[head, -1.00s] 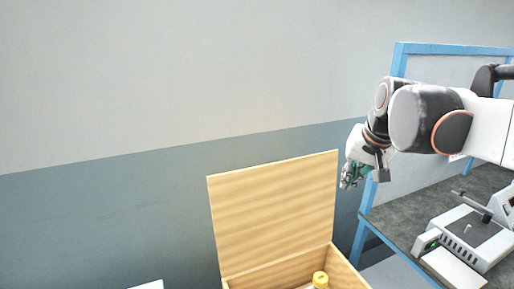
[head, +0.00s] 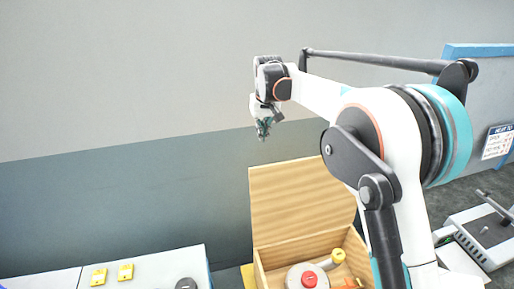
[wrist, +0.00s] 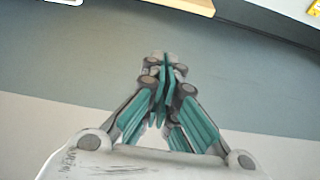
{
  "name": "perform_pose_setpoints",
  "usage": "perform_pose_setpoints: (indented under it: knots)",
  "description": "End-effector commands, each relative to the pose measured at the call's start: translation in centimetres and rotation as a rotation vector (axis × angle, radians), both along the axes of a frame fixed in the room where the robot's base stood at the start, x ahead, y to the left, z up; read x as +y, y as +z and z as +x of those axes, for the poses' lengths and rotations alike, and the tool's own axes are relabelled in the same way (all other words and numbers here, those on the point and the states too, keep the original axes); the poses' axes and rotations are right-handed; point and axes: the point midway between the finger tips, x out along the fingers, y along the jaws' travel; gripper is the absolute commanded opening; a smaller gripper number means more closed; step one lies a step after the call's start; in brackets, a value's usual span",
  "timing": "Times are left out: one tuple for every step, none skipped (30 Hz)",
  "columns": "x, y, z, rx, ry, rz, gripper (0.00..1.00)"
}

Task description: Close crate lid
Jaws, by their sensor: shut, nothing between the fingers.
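The wooden crate (head: 262,268) stands at the lower middle of the head view. Its lid (head: 300,200) is open and stands upright at the back of the crate. A white round thing with a red knob and a yellow-capped item show inside the crate. My gripper (head: 263,136) is shut and empty, above and near the left end of the lid's top edge, apart from it. In the wrist view my gripper (wrist: 165,75) has its teal fingers together, and a wooden edge (wrist: 185,4), likely the lid's, shows at the top.
A pale table (head: 150,272) with yellow pieces (head: 125,272) and a dark round item (head: 186,284) is at the lower left. The wall fills the background.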

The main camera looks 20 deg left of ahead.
Motion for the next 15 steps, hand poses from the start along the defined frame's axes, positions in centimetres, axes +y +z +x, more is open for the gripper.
perform_pose_setpoints:
  knots:
    - [0.4, -0.1, 0.0, 0.000, 0.008, -0.003, 0.00]
    - [0.5, -0.2, 0.0, 0.000, 0.009, -0.005, 0.00]
    - [0.6, -0.5, 0.1, 0.001, 0.012, -0.006, 0.00]
    - [0.7, -0.7, 0.1, 0.001, 0.012, -0.006, 0.00]
    - [0.7, -1.0, 0.1, 0.001, 0.012, -0.006, 0.00]
    - [0.7, -1.4, 0.2, 0.001, 0.012, -0.006, 0.00]
    - [0.8, -1.8, 0.2, 0.001, 0.012, -0.006, 0.00]
    - [0.8, -2.2, 0.3, 0.001, 0.012, -0.006, 0.00]
    - [0.9, -2.9, 0.4, 0.001, 0.011, -0.006, 0.00]
    - [0.9, -3.4, 0.5, 0.001, 0.011, -0.006, 0.00]
    - [1.0, -3.9, 0.6, 0.001, 0.012, -0.005, 0.00]
    - [1.1, -4.7, 0.7, 0.001, 0.012, -0.005, 0.00]
    - [1.1, -5.3, 0.8, 0.001, 0.012, -0.005, 0.00]
    - [1.2, -5.8, 0.9, 0.001, 0.012, -0.004, 0.00]
    - [1.2, -6.4, 1.0, 0.001, 0.012, -0.004, 0.00]
